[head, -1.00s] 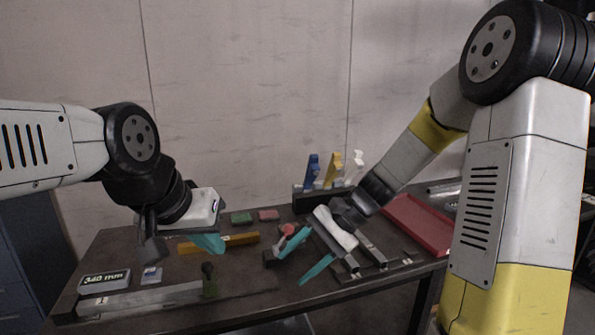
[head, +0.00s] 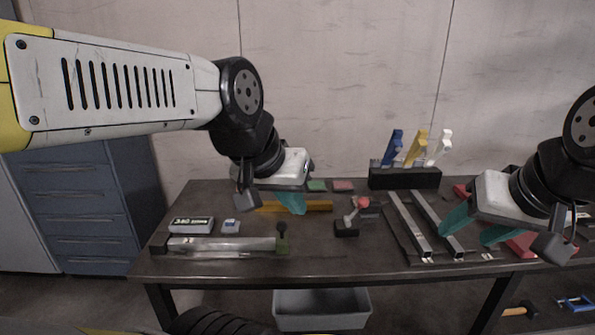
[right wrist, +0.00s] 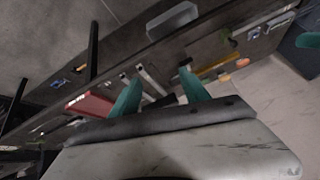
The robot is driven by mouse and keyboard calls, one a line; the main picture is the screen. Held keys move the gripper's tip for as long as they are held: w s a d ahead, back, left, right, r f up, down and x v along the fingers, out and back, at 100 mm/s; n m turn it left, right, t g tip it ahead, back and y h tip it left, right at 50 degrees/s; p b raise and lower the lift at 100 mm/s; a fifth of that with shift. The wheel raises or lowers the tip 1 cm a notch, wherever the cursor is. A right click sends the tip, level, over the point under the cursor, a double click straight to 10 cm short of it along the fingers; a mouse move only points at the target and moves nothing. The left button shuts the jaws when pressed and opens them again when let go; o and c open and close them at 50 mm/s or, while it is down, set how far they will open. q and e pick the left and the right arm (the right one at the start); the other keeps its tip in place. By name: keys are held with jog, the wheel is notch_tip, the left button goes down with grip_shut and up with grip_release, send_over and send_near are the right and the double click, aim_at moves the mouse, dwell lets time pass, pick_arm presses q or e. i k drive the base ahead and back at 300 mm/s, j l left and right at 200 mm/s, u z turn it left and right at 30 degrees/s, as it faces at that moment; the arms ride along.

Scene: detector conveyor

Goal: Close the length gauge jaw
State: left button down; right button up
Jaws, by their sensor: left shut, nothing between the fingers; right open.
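The length gauge (head: 215,245) is a long pale bar at the table's front left in the head view. Its jaw (head: 282,243), a dark olive block with a round black knob, stands upright near the bar's right end. A display box (head: 191,225) reading 340 mm lies behind the gauge. My left gripper (head: 293,204) is shut and empty, with teal fingers above the table, just above and right of the knob in the picture and apart from it. My right gripper (head: 480,231) is open and empty over the table's right part; its spread fingers show in the right wrist view (right wrist: 162,92).
Two metal rails (head: 409,227) lie right of centre. A small dark fixture with a red knob (head: 347,227) stands between them and the gauge. A black rack (head: 405,178) holds coloured clamps at the back. A grey bin (head: 322,308) sits below the table.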

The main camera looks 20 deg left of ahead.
aim_at(281, 236)
jog(key=u, duration=1.15)
jog(key=i+u, duration=0.45)
jog(key=i, duration=0.25)
